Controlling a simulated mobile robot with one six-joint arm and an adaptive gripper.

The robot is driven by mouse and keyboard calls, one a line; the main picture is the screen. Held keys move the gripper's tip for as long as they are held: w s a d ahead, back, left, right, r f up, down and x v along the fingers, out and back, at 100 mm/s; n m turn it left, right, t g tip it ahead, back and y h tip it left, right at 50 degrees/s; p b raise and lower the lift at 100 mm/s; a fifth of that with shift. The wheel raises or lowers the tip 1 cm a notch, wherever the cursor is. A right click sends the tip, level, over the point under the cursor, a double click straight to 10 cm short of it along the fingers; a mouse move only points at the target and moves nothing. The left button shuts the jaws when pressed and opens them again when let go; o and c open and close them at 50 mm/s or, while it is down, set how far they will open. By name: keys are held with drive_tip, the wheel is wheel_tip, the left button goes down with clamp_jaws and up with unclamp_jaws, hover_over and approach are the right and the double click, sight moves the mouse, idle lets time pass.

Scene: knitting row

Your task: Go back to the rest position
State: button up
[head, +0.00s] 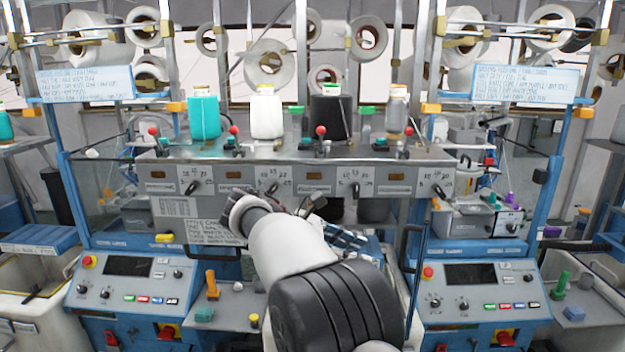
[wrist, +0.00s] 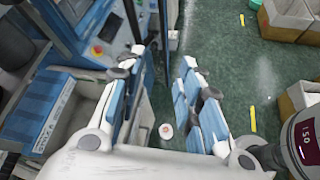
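My gripper (wrist: 163,62) shows in the wrist view with its two blue-padded fingers spread apart. Nothing is held between them; the gap shows dark green floor. A small round white thing (wrist: 166,131) shows low in that gap, and I cannot tell what it is. In the head view my white and black arm reaches up from the bottom middle toward the machine front, and the gripper is mostly hidden behind it.
A knitting machine (head: 420,152) with yarn cones on top, including a teal cone (head: 204,117), stands close ahead. Control panels (head: 484,296) flank my arm. In the wrist view, boxes (wrist: 288,18) stand at the right, with open floor (wrist: 225,60) beside them.

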drive_tip(key=s+d+f+m+y+b, duration=0.3)
drive_tip(key=s+d+m, duration=0.1)
drive_tip(key=s, duration=0.6)
drive_tip(key=s+d+f+m+y+b, duration=0.2)
drive_tip(key=s+d+m+y+b, duration=0.25)
drive_tip(key=s, duration=0.45)
drive_tip(key=s+a+f+m+t+y+b, duration=0.2)
drive_tip(key=s+f+m, duration=0.6)
drive_tip(key=s+f, duration=0.6)
drive_tip(key=s+a+y+b, duration=0.1)
drive_tip(key=s+y+b, duration=0.1)
drive_tip(key=s+b, duration=0.1)
drive_tip(key=shift+s+f, duration=0.15)
drive_tip(key=shift+s, duration=0.5)
